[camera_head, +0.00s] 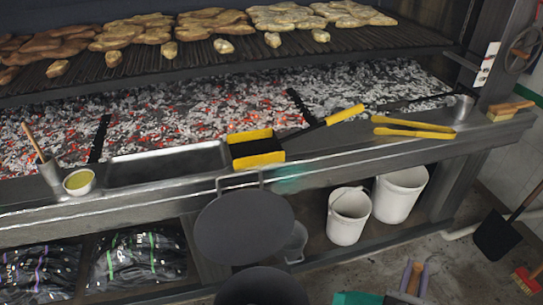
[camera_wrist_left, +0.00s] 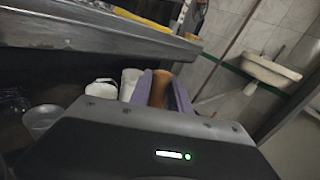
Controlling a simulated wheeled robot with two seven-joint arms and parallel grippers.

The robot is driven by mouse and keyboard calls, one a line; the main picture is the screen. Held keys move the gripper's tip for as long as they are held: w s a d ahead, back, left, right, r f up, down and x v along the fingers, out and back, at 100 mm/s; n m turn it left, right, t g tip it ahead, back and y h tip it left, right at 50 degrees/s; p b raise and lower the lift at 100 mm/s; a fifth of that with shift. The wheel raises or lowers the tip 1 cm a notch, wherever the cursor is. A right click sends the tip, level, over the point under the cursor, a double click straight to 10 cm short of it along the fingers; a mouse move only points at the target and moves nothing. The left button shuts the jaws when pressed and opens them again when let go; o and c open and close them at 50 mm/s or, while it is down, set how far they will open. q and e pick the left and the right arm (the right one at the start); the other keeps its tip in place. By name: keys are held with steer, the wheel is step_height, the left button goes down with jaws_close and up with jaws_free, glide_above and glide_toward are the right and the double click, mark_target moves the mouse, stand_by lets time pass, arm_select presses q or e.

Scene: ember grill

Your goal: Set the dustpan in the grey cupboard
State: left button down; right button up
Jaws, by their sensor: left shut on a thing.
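My left gripper (camera_head: 414,277) is low at the bottom edge of the head view, in front of the grill, with its purple fingers shut on a brown wooden handle. In the left wrist view the handle (camera_wrist_left: 159,88) stands between the two purple fingers. A teal piece (camera_head: 358,298) beside the gripper, cut off by the bottom edge, appears to be the dustpan; its join to the handle is hidden. No grey cupboard can be made out in either view. My right gripper is not in view.
The steel grill ledge (camera_head: 350,147) holds a yellow-and-black tool (camera_head: 256,150) and yellow tongs (camera_head: 413,130). White buckets (camera_head: 400,193) stand beneath. A black shovel (camera_head: 497,236) and red brush (camera_head: 527,281) are at the right. A sink (camera_wrist_left: 272,72) shows beyond. Some floor is bare.

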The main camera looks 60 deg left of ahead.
arm_select(q)
steer(key=w+d, duration=0.4)
steer(key=w, duration=0.3)
steer(key=w+a+r, duration=0.5)
steer(key=w+r, duration=0.2)
steer(key=r, duration=0.5)
steer(key=a+r+g+y, duration=0.1)
steer(key=a+r, duration=0.9)
steer(key=r, duration=0.4)
steer(key=s+a+r+y+b, duration=0.1)
steer(key=a+r+y, duration=0.1)
steer(key=a+r, duration=0.8)
step_height(320, 180, up, 5)
steer(key=shift+s+a+f+n+g, duration=0.1)
steer(key=shift+s+a+n+g, duration=0.1)
steer(key=shift+a+n+g, duration=0.15)
steer(key=w+a+p, duration=0.1)
steer(key=w+a, duration=0.2)
steer(key=a, duration=1)
steer(key=shift+w+p, duration=0.3)
steer(key=shift+w, duration=0.1)
